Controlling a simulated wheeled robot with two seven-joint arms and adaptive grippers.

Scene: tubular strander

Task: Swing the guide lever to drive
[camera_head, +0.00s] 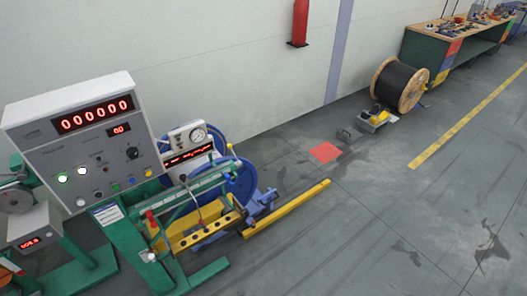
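A green and yellow machine frame (200,222) stands at the lower left with a blue reel (238,180) behind it. A small handle with a red top (151,217) is at its left side, and a yellow knob (230,147) is near the top of the reel. I cannot tell which of these, if either, is the guide lever, or its position. A grey control panel (90,150) shows red digits 000000 and a lit green lamp. Neither of my grippers is in view.
A yellow bar (290,207) extends from the machine over the floor. A red floor patch (325,152), a yellow pedal-like unit (375,117) and a black cable spool (400,84) lie beyond. A green workbench (455,45) stands at the back right. The right floor is clear.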

